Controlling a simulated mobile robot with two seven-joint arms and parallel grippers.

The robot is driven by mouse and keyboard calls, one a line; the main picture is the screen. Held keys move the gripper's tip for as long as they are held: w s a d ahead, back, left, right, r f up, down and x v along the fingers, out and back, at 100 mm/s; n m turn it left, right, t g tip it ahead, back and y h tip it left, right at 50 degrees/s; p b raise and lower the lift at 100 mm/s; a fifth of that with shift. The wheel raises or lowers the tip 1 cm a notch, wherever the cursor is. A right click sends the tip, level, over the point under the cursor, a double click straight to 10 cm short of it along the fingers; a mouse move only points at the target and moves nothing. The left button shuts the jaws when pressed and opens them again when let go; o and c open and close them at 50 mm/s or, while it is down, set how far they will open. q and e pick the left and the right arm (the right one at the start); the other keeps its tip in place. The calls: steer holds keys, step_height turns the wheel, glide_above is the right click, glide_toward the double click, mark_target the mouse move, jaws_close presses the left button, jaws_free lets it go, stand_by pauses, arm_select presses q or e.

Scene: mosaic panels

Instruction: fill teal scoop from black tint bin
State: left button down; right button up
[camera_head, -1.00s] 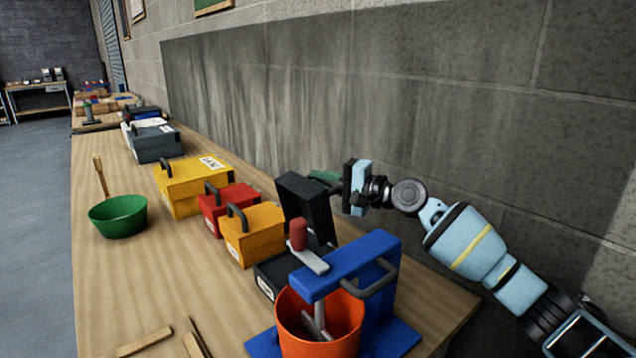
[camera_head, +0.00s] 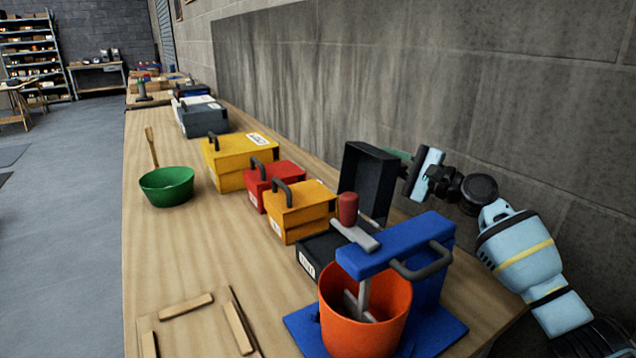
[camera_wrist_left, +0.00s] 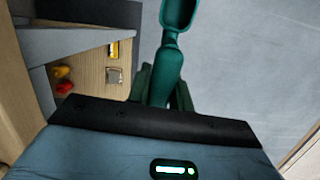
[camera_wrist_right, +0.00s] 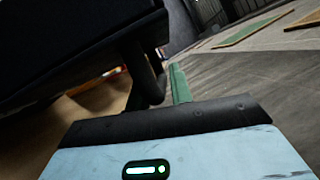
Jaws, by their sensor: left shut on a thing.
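The black tint bin (camera_head: 326,244) stands on the bench behind the orange bucket, its lid (camera_head: 368,181) raised near upright. The bucket and blue stand hide much of the bin's inside. My right gripper (camera_head: 411,172) is behind the raised lid, close to it. In the right wrist view, a dark handle (camera_wrist_right: 144,72) is next to a green finger; whether the jaws grip it is unclear. The teal scoop (camera_wrist_left: 166,72) is in my left gripper (camera_wrist_left: 165,92), which is shut on its handle. Its bowl is partly cut off at the top. My left gripper is outside the head view.
An orange bucket (camera_head: 390,314) stands at a blue press (camera_head: 438,272) in front of the bin. Orange (camera_head: 300,214), red (camera_head: 275,186) and yellow (camera_head: 231,168) lidded bins line the bench. A green bowl (camera_head: 167,188) stands left. The bench's left middle is clear.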

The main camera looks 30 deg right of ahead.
steer(key=shift+o, duration=1.1)
steer(key=shift+s, duration=0.1)
